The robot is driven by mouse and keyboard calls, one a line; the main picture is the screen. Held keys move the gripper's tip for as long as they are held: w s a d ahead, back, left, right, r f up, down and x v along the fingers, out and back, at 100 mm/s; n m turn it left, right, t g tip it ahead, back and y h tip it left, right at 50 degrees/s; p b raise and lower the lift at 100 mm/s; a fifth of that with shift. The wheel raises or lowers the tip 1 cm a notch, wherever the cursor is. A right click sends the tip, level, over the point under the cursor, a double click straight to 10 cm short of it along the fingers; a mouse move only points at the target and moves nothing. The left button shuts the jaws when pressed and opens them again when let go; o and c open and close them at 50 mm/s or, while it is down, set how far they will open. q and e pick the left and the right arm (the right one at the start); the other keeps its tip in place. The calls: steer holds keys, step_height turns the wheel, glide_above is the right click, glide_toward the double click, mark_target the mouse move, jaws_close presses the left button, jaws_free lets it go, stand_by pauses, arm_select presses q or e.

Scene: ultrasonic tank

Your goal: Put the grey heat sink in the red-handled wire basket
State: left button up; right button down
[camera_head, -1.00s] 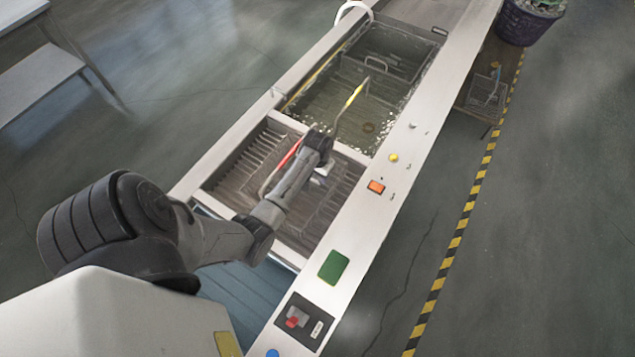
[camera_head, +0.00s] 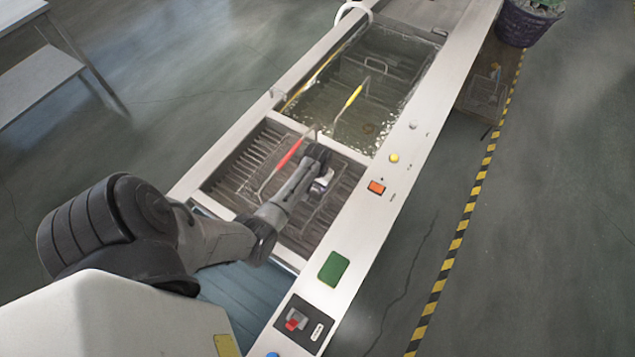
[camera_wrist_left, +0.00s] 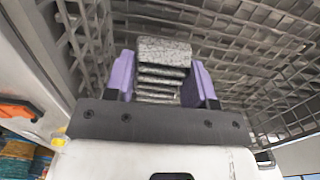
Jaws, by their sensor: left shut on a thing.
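My left gripper (camera_head: 322,183) reaches down at the near compartment of the tank unit. In the left wrist view its purple-padded fingers (camera_wrist_left: 164,85) are shut on the grey finned heat sink (camera_wrist_left: 163,60). In the head view the heat sink is mostly hidden by the gripper. The red-handled wire basket (camera_head: 288,153) sits in the near compartment, its handle standing up left of the gripper. Basket mesh (camera_wrist_left: 250,45) surrounds the gripper in the left wrist view. I cannot tell whether the heat sink touches the basket floor. My right gripper is not in view.
A yellow-handled basket (camera_head: 352,98) stands in the water-filled compartment behind. The unit's right rim carries an orange switch (camera_head: 376,187) and a green panel (camera_head: 333,267). A low shelf with another basket (camera_head: 484,95) is at the right. The red handle stands close beside my arm.

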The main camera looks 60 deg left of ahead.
arm_select(q)
steer(key=shift+f, duration=0.25)
steer(key=shift+f, duration=0.3)
steer(key=o, duration=1)
steer(key=shift+c, duration=0.2)
step_height(320, 180, up, 12)
steer(key=p, duration=0.2)
steer(key=s+d+r+m+t, duration=0.2)
steer(key=s+d+r+m, duration=0.2)
steer(key=s+d, duration=0.5)
steer(key=s+d+r+m+t, duration=0.1)
steer(key=s+d+r+m, duration=0.3)
steer(key=s+d, duration=0.5)
steer(key=d+r, duration=0.1)
steer(key=d, duration=0.6)
steer(key=shift+d+t, duration=0.25)
steer(key=shift+t, duration=0.15)
